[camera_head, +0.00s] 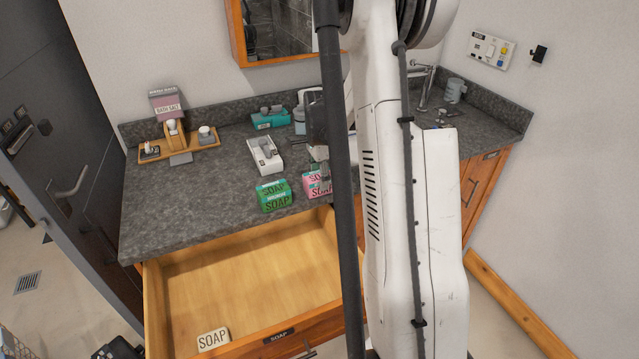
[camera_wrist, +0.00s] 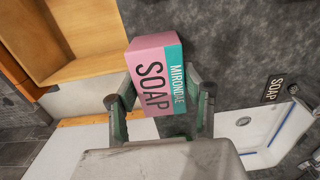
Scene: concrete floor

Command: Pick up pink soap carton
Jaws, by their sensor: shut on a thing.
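The pink soap carton (camera_head: 316,182) shows near the counter's front edge in the head view, partly hidden by my arm. In the wrist view, the pink soap carton (camera_wrist: 152,78), with a teal side, sits between the two fingers of my gripper (camera_wrist: 160,96). The fingers are shut on its sides. In the head view the gripper is mostly hidden behind my arm. I cannot tell whether the carton touches the counter.
A green soap carton (camera_head: 274,196) stands just left of the pink one. An open wooden drawer (camera_head: 250,262) lies below, holding a pale soap piece (camera_head: 213,339). A white dispenser (camera_head: 264,155), a teal item (camera_head: 270,118) and a wooden tray (camera_head: 205,146) are farther back on the grey counter (camera_head: 160,205).

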